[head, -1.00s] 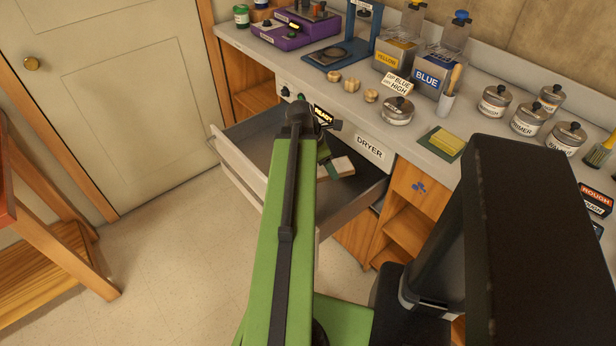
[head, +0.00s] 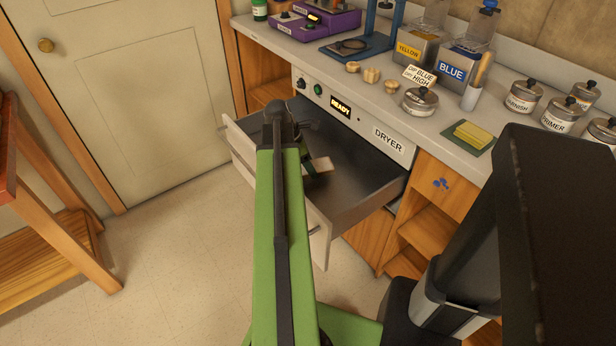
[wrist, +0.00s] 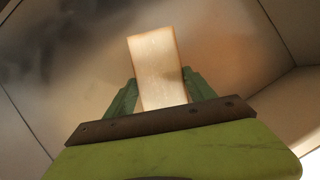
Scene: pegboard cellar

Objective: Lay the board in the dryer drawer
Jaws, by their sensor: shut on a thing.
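The dryer drawer (head: 362,190) is pulled out below the counter, under the panel labelled DRYER. My gripper (head: 312,172) is over the open drawer, partly hidden behind my green arm. It is shut on the board (head: 321,165), a small pale flat piece. In the wrist view the board (wrist: 156,62) stands out between the two green fingers (wrist: 154,92), with the drawer's grey inside around it. No other thing shows in the visible part of the drawer. I cannot tell whether the board touches the drawer's floor.
The dryer panel (head: 340,108) reads READY. The counter above holds YELLOW and BLUE containers (head: 452,70), lidded tins (head: 419,99) and a sponge (head: 473,134). A wooden stand (head: 50,250) is at the left. The floor (head: 180,270) before the drawer is clear.

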